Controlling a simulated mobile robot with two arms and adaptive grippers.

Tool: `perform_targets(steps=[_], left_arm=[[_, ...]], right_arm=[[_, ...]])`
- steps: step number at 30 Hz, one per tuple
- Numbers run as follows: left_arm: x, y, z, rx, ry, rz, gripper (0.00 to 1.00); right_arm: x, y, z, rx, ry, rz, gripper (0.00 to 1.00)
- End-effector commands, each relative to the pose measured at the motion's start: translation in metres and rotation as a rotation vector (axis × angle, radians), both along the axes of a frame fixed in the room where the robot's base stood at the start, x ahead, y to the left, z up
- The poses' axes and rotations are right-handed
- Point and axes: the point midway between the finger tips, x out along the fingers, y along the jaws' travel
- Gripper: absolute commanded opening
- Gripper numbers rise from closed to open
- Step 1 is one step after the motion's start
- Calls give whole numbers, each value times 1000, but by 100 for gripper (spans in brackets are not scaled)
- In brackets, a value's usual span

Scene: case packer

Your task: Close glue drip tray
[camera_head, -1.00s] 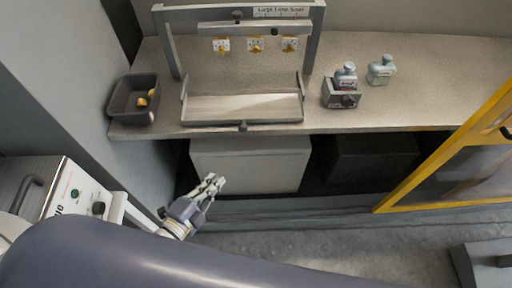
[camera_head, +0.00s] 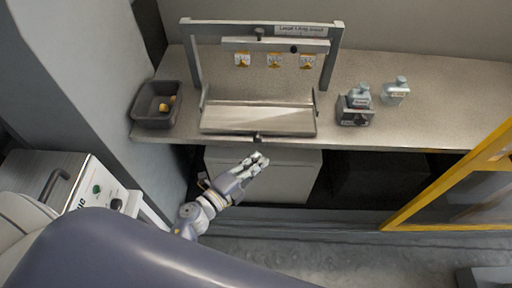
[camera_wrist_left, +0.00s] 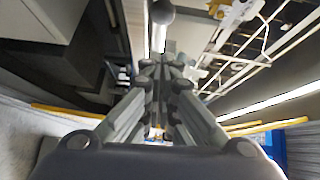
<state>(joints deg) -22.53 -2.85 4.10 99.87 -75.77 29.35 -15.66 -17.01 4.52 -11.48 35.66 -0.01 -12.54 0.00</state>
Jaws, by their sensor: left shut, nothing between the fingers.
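A shallow grey tray (camera_head: 258,119) with a pale floor lies under a metal frame at the front of the bench; it appears to be the drip tray. A dark round knob (camera_head: 257,138) sits at the middle of its front edge. My left gripper (camera_head: 262,160) is shut and empty, below and in front of the knob, apart from it. In the left wrist view the shut fingers (camera_wrist_left: 162,70) point up the picture toward a dark ball knob (camera_wrist_left: 162,12) on a pale stem. My right gripper is not in view.
A dark bin (camera_head: 157,104) with yellow pieces stands left of the tray. Pale bottles (camera_head: 396,91) and a small holder (camera_head: 354,112) stand to the right. A yellow-framed door (camera_head: 440,180) is at right. A control box (camera_head: 70,185) with a handle is at left.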

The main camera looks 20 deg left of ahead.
Motion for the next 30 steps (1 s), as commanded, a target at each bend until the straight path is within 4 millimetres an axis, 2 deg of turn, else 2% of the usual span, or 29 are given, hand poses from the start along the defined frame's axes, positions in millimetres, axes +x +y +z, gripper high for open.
perform_targets(steps=[3,7,12,24,30], left_arm=[[18,6,1,1,-1,2,0],[30,10,-2,0,-1,0,0],[37,14,-4,0,0,1,0],[40,14,-4,0,-1,0,0],[66,21,-4,1,-3,-3,0]], right_arm=[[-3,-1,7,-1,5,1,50],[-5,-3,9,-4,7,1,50],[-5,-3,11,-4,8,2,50],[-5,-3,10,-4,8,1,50],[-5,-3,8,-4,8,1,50]])
